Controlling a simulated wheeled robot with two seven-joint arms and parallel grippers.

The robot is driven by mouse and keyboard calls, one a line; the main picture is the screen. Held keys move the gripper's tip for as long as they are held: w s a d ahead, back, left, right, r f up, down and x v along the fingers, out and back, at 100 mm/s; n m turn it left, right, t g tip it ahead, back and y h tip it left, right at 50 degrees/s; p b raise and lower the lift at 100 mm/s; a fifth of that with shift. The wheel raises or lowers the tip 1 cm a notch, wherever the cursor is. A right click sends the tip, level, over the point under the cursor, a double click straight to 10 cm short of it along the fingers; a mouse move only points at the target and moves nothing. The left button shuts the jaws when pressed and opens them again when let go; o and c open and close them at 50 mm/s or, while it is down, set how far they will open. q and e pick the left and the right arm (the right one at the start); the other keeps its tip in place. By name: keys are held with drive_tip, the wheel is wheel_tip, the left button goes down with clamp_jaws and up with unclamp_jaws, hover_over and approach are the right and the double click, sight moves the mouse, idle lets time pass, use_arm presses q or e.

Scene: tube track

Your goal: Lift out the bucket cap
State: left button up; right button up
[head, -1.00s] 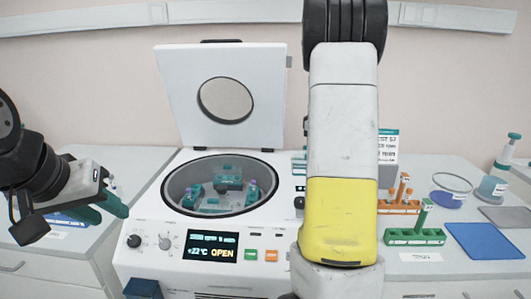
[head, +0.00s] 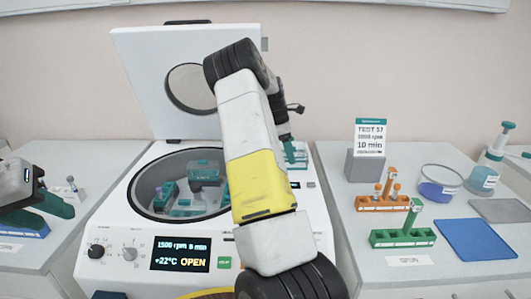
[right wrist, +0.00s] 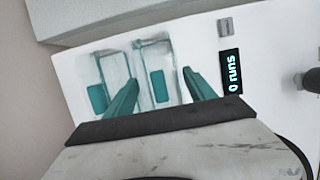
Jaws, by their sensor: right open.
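The open centrifuge (head: 119,246) has teal buckets in its round bowl; one bucket (head: 203,172) stands at the back of the bowl, partly hidden. Two clear, box-like pieces with teal patches, probably bucket caps, lie on the white top in the right wrist view, one left (right wrist: 113,72) and one right (right wrist: 155,60). In the head view they show as a teal cluster (head: 297,157) partly behind my arm. My right gripper (right wrist: 160,80) is open, its fingers over these pieces, with nothing visibly held. My left gripper (head: 50,208) is at the far left, fingers apart.
The raised lid (head: 140,85) stands behind the bowl. My right arm crosses in front of the bowl's right side. On the right bench are an orange rack (head: 383,203), a green rack (head: 402,238), a blue mat (head: 475,239) and a dish (head: 440,188).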

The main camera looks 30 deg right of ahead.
drive_tip(key=x, duration=0.3)
drive_tip(key=shift+f, duration=0.15)
drive_tip(key=shift+c, duration=0.4)
drive_tip(key=c, duration=1)
drive_tip(key=shift+r, duration=0.55)
drive_tip(key=r, duration=0.2)
drive_tip(key=shift+s+a+r, duration=0.2)
drive_tip(key=shift+s+r, duration=0.1)
drive_tip(key=shift+r, duration=0.05)
drive_tip(key=s+a, duration=0.3)
drive_tip(key=s, duration=0.1)
drive_tip(key=s+a, duration=0.3)
drive_tip(key=s, duration=0.1)
drive_tip(key=s+a+r, duration=0.1)
drive_tip(key=s+a, duration=0.2)
drive_tip(key=a, duration=0.1)
drive_tip(key=shift+s+r, duration=0.15)
drive_tip(key=shift+s, duration=0.25)
